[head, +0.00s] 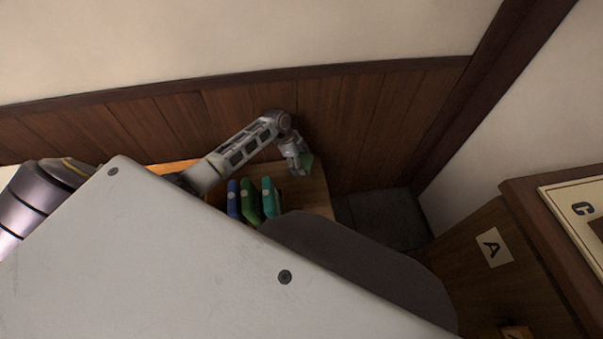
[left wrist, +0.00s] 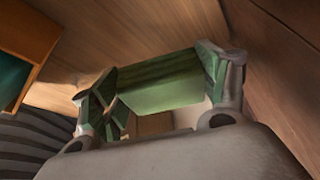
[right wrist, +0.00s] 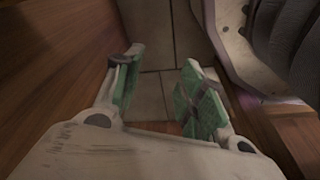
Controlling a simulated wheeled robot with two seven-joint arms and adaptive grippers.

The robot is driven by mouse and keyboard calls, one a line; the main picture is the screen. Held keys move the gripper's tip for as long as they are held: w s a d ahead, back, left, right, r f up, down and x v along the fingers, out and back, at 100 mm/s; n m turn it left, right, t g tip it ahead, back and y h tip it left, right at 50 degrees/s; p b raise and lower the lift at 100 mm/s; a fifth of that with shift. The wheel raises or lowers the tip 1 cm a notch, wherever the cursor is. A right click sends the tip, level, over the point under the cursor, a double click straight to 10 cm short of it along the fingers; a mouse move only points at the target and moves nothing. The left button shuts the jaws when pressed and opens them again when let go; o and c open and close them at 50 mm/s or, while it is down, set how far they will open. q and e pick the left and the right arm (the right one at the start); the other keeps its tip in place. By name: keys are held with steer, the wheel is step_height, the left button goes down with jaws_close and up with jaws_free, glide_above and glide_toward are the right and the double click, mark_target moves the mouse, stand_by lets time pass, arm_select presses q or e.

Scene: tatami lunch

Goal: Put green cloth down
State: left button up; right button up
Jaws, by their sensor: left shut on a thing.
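The green cloth (left wrist: 165,88) is a folded block between the two fingers of my left gripper (head: 299,163), which is shut on it. In the head view only a small dark green part of the cloth (head: 307,161) shows beside the fingers. The gripper is over the right part of a wooden surface (head: 316,192), near the panelled wall. I cannot tell whether the cloth touches the surface. My right gripper (right wrist: 158,82) is open and empty, with tiled floor beyond its fingers. It is hidden in the head view.
Blue (head: 233,199), green (head: 250,201) and teal (head: 271,197) items stand in a row left of the gripper. A wood-panelled wall (head: 345,125) rises close behind. Dark floor tiles (head: 385,218) lie to the right. A wooden cabinet labelled A (head: 470,255) stands at the right.

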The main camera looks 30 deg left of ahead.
arm_select(q)
steer(key=shift+f, duration=1.5)
arm_select(e)
steer(key=shift+w+a+r, duration=0.15)
steer(key=shift+a+r, duration=0.05)
steer(key=shift+r, duration=0.35)
steer(key=shift+w+a+r, duration=0.15)
steer(key=shift+a+r, duration=0.05)
steer(key=shift+r, duration=0.3)
arm_select(q)
steer(key=shift+b, duration=0.3)
steer(key=shift+f, duration=0.55)
steer(key=shift+f+b, duration=0.6)
steer(key=shift+f, duration=0.9)
arm_select(e)
steer(key=shift+w+a+r+g, duration=0.1)
steer(key=shift+a+r, duration=0.05)
steer(key=shift+r, duration=0.45)
steer(key=shift+w+a+r+g, duration=0.1)
steer(key=shift+a+r, duration=0.05)
steer(key=shift+r, duration=0.45)
steer(key=shift+w+a+r+g, duration=0.1)
steer(key=shift+a+r, duration=0.05)
steer(key=shift+r, duration=0.45)
arm_select(q)
steer(key=shift+f, duration=0.1)
arm_select(e)
steer(key=shift+r, duration=0.15)
